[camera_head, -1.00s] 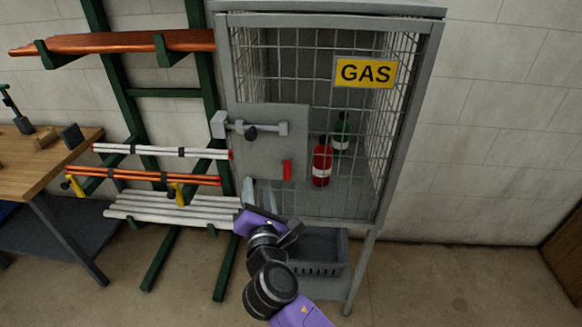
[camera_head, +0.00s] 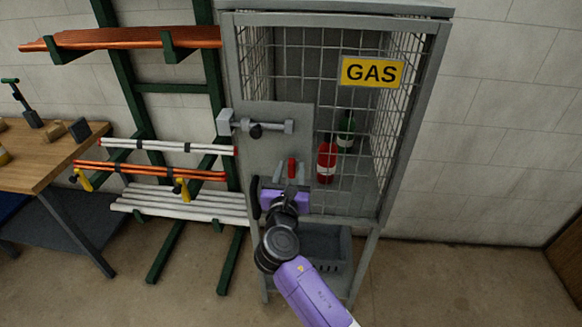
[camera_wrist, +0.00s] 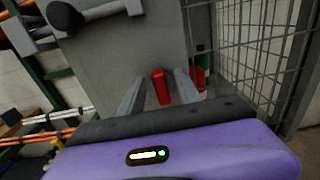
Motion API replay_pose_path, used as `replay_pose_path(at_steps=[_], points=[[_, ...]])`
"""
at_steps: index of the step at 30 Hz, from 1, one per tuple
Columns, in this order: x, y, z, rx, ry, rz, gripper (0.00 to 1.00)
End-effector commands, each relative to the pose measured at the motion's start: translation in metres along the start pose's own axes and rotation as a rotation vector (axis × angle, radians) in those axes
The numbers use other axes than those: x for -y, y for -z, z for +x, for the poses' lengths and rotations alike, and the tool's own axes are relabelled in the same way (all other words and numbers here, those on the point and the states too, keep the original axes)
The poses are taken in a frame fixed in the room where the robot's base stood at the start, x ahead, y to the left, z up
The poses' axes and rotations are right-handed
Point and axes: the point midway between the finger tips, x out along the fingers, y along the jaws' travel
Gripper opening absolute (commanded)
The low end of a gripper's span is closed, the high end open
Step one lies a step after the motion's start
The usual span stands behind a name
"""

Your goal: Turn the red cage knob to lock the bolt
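The red cage knob (camera_head: 292,168) is a small upright red bar on the grey plate (camera_head: 262,145) of the cage front. It also shows in the wrist view (camera_wrist: 161,87), between my two fingers. My gripper (camera_head: 291,171) is open, with one finger on each side of the knob. A gap shows on both sides of the knob in the wrist view, so the fingers do not grip it. The grey bolt (camera_head: 262,126) with its dark round knob lies across the upper plate and reaches the bracket at its left end.
The mesh gas cage (camera_head: 410,130) holds a red bottle (camera_head: 327,162) and a green bottle (camera_head: 346,132). A pipe rack (camera_head: 185,88) stands to its left, and a wooden bench (camera_head: 40,155) farther left. A grey basket (camera_head: 325,245) sits below the cage. The floor at right is clear.

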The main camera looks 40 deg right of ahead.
Motion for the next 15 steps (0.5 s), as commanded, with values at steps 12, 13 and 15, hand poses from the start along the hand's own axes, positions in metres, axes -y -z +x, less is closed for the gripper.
replay_pose_path(at_steps=[12,13,15], points=[[0.0,0.0001,0.0062,0.0,0.0,0.001,0.3],[0.0,0.0001,0.0062,0.0,0.0,0.001,0.24],[0.0,0.0001,0.0061,0.0,0.0,0.001,0.11]])
